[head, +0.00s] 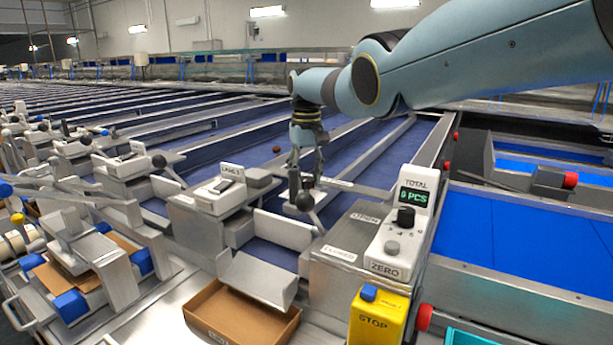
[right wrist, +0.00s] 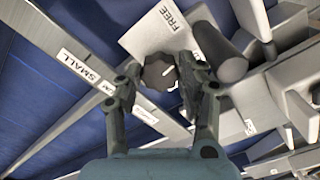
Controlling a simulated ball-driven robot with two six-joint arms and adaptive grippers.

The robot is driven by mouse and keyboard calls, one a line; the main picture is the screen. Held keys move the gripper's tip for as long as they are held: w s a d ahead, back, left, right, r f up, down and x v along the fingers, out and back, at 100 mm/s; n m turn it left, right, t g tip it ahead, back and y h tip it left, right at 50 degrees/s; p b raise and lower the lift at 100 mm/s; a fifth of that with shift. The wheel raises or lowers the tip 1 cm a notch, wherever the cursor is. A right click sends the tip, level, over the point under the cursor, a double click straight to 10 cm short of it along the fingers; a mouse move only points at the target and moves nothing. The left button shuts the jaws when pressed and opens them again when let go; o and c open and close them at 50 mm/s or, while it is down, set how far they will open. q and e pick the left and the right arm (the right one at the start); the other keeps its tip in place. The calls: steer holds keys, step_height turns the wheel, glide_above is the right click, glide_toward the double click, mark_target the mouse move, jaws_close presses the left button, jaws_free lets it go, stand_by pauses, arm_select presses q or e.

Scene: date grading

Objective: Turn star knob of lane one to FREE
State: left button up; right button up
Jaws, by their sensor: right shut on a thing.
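The star knob (right wrist: 158,74) is dark and lobed, with a white pointer mark on it, between the fingers of my right gripper (right wrist: 163,80) in the right wrist view. The gripper is shut on it. A FREE label (right wrist: 172,19) sits on the pale plate beyond the knob; which label the pointer meets I cannot tell. In the head view my right gripper (head: 305,174) reaches down to the lane's front end, and its fingers largely hide the knob. My left gripper is not in view.
A dark ball-ended lever (head: 304,201) stands close to the gripper. The counter box (head: 410,225) reads TOTAL, with a dark dial. A yellow STOP box (head: 378,318) and a cardboard box (head: 240,315) are in front. A SMALL label (right wrist: 78,66) lies along a divider.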

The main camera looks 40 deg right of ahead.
mark_target(306, 178)
steer(key=o, duration=1.2)
steer(key=shift+c, duration=0.2)
steer(key=shift+r, duration=0.1)
step_height(306, 178, up, 12)
